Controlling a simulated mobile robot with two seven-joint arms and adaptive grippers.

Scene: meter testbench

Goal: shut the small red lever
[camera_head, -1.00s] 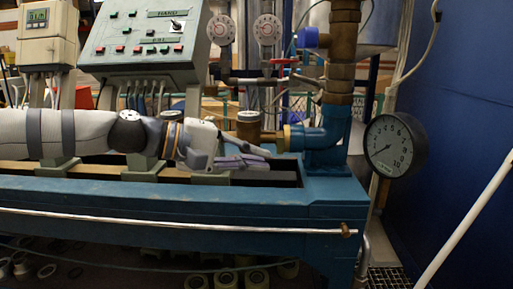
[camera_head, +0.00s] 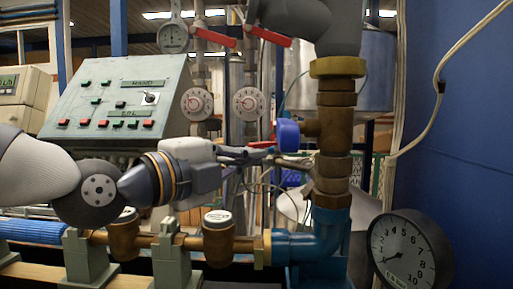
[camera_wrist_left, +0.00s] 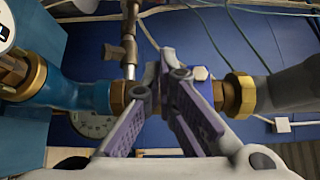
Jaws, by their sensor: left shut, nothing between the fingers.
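A small red lever (camera_head: 262,144) shows in the head view, left of the blue round cap (camera_head: 288,135) on the vertical brass pipe. My left gripper (camera_head: 262,153) comes in from the left, shut and empty. Its fingertips appear just below the lever and partly overlap it; I cannot tell whether they touch. In the left wrist view the purple-grey fingers (camera_wrist_left: 168,62) meet at their tips in front of the brass pipe, and I cannot make out the lever there. My right gripper is not in view.
Two larger red levers (camera_head: 213,37) (camera_head: 268,36) sit higher up, near two dial gauges. A blue elbow pipe (camera_head: 325,235) and brass fittings (camera_head: 218,240) lie below my arm. A large pressure gauge (camera_head: 405,250) is at the lower right. A sloped control panel (camera_head: 115,95) stands behind.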

